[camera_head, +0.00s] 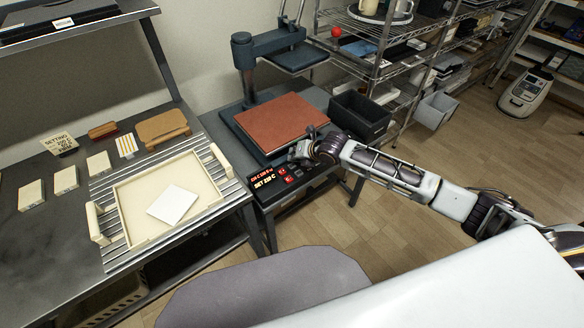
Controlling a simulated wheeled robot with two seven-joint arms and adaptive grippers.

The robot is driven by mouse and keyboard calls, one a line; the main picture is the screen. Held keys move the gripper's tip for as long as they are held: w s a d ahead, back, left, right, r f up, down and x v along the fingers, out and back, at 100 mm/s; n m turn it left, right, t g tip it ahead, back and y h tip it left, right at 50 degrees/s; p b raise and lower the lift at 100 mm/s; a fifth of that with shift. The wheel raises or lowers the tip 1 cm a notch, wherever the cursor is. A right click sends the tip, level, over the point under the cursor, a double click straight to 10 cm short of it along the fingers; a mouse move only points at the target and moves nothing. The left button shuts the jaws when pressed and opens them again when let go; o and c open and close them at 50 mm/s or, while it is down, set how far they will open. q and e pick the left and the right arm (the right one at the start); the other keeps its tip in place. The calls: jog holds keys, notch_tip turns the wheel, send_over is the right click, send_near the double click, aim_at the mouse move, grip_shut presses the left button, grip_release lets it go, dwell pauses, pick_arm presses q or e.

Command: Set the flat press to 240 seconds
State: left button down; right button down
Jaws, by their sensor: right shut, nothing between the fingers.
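The flat press (243,49) stands on a dark stand in the middle, with a reddish-brown pad (284,120) on its bed and its upper plate (299,59) swung up and back. Its control panel (262,196) is at the front, with a lit orange display reading something like "SET 220 C" and red buttons (287,179) to its right. The small characters are hard to read. My right gripper (297,157) is shut and empty just above the panel's right part, over or beside the buttons. I cannot tell if it touches one. My left gripper is not in view.
A cream tray (120,197) holding a white square (173,204) sits on the left bench. A card (59,143) headed "SETTING" stands behind several small boxes. A black bin (360,116) and wire shelving stand right of the press.

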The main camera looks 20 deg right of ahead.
jog(key=shift+f, duration=0.3)
dwell(0.7)
jog(key=shift+f, duration=0.45)
dwell(0.6)
jog(key=shift+f, duration=0.25)
dwell(0.7)
jog(key=shift+f, duration=0.25)
dwell(0.5)
jog(key=shift+r, duration=0.1)
dwell(0.3)
jog(key=shift+r+p, duration=0.8)
jog(key=shift+p, duration=0.35)
